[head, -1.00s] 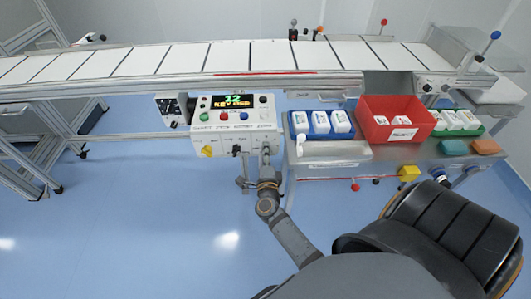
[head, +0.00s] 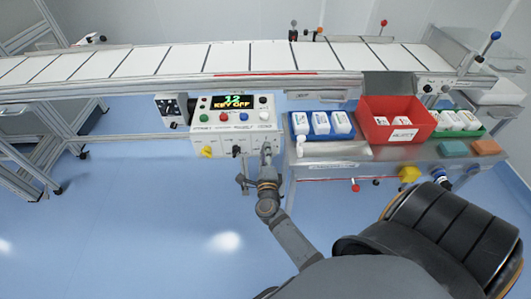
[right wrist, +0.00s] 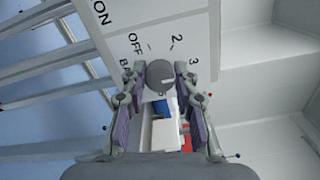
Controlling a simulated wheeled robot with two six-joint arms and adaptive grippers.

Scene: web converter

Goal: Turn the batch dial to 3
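The control panel (head: 236,125) hangs under the conveyor, and its display (head: 234,101) reads 12 and KEY OFF. My right gripper (head: 266,152) is at the panel's lower right corner, hiding the batch dial in the head view. In the right wrist view a round grey dial (right wrist: 160,74) with a white pointer mark sits between the fingertips of my right gripper (right wrist: 160,80). The fingers stand on both sides with a slight gap, seemingly not clamped. Printed OFF, 2 and 3 lie around the dial; which one the pointer faces is unclear. My left gripper is out of view.
A yellow knob (head: 207,152) and a black switch (head: 236,150) sit left of the gripper on the panel. A steel table with a blue tray (head: 321,134) and a red bin (head: 372,121) stands close on the right. The floor below is open.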

